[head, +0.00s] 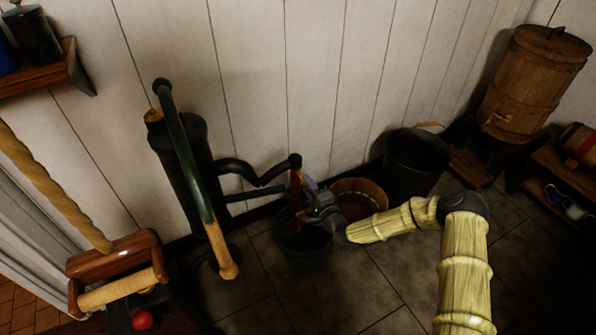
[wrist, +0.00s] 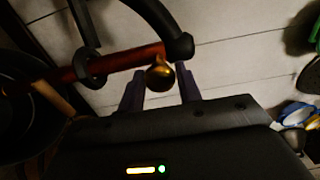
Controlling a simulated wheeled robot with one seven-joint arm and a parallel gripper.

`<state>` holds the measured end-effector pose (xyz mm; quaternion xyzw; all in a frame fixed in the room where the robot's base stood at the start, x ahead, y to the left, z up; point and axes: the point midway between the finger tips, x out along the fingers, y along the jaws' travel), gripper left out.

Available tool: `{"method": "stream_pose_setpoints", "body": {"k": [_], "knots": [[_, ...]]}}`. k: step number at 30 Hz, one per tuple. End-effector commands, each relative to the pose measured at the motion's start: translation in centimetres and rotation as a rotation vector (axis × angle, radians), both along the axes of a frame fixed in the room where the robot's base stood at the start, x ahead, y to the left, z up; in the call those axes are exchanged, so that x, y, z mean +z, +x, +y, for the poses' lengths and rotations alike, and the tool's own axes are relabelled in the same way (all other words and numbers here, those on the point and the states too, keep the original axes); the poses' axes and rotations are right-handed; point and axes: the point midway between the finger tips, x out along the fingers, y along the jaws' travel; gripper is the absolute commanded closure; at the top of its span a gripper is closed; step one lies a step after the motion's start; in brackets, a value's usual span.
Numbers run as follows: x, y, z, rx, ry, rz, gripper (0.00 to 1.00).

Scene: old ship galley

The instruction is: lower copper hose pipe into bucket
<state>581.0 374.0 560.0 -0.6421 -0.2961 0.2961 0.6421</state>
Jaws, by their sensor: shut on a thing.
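The copper hose pipe (head: 295,187) hangs at the end of the black pump spout (head: 250,175). In the wrist view the reddish copper pipe (wrist: 120,62) runs through a black ring, with a brass ball (wrist: 159,77) near its end by the spout tip. My gripper (head: 309,186) is at the pipe; its purple fingers (wrist: 160,72) in the wrist view are shut with the ball between them. A dark bucket (head: 284,241) stands on the floor below the spout, partly hidden by my gripper.
The green-handled pump (head: 185,165) stands left of the bucket. A wooden tub (head: 374,188) and a black bin (head: 417,160) stand against the wall to the right. A wooden barrel (head: 530,80) with a tap is at far right. Tiled floor (head: 335,300) in front is clear.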

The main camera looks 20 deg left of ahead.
Motion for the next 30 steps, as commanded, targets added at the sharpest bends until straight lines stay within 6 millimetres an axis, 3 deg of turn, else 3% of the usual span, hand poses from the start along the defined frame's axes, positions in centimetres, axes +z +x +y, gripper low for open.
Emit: {"method": "stream_pose_setpoints", "body": {"k": [1, 24, 30], "knots": [[-1.6, 0.0, 0.0, 0.000, -0.002, 0.001, 0.86], [-13.4, -0.1, 0.0, 0.001, -0.002, 0.003, 0.86], [-15.0, -0.1, 0.0, 0.000, -0.002, 0.003, 0.85]]}}
